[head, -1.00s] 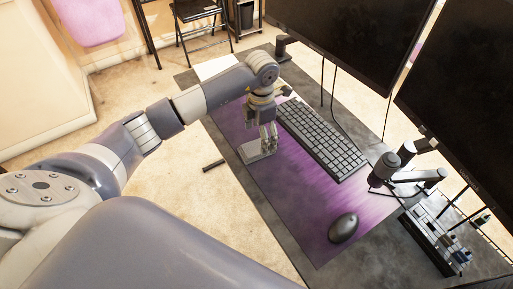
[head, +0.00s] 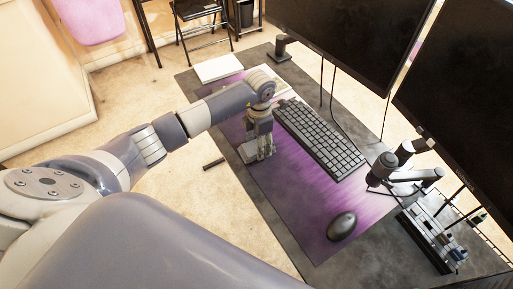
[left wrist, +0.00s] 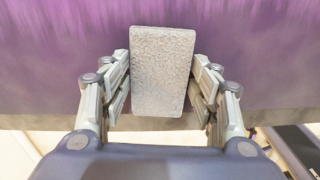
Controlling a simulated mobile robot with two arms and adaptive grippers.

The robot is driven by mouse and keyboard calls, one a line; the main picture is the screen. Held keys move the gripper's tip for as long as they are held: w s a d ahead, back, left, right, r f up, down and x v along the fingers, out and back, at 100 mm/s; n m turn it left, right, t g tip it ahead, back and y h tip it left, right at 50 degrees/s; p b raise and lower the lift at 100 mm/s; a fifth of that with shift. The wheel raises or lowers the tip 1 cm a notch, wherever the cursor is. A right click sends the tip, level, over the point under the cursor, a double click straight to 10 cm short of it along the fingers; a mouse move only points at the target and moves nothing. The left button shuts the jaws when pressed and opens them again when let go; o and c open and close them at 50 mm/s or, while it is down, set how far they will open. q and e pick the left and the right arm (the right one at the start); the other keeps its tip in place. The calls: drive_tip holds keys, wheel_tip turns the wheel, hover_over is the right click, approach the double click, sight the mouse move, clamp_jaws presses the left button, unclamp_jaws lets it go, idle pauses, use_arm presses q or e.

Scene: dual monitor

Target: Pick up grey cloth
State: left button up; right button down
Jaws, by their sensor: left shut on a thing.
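The grey cloth (left wrist: 163,72) is a flat, light-grey textured rectangle between the two fingers of my left gripper in the left wrist view. My left gripper (left wrist: 161,88) is shut on it, with one finger at each long side. In the head view the cloth (head: 247,152) is partly hidden by my left gripper (head: 264,152), which is down at the purple desk mat (head: 290,185) near the desk's front edge. I cannot tell whether the cloth touches the mat. My right gripper is not in view.
A black keyboard (head: 320,138) lies just right of my gripper. A dark mouse (head: 342,226) is nearer on the mat. Two monitors (head: 345,40) stand along the back, with a monitor arm (head: 385,170) at right. A white flat item (head: 218,68) lies at the far desk end.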

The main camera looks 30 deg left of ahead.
use_arm(q)
drive_tip(key=shift+r, duration=0.65)
drive_tip(key=shift+s+r+b, duration=0.2)
drive_tip(key=shift+r+b, duration=0.35)
drive_tip(key=shift+r, duration=0.5)
drive_tip(key=s+d+b, duration=0.1)
drive_tip(key=s+d, duration=0.1)
drive_tip(key=s, duration=0.5)
drive_tip(key=s+d+r+b, duration=0.1)
drive_tip(key=s, duration=0.7)
drive_tip(key=shift+d+r, duration=0.3)
drive_tip(key=shift+d, duration=0.1)
drive_tip(key=shift+s, duration=0.1)
drive_tip(key=o, duration=0.4)
drive_tip(key=shift+c, duration=0.2)
drive_tip(key=c, duration=0.3)
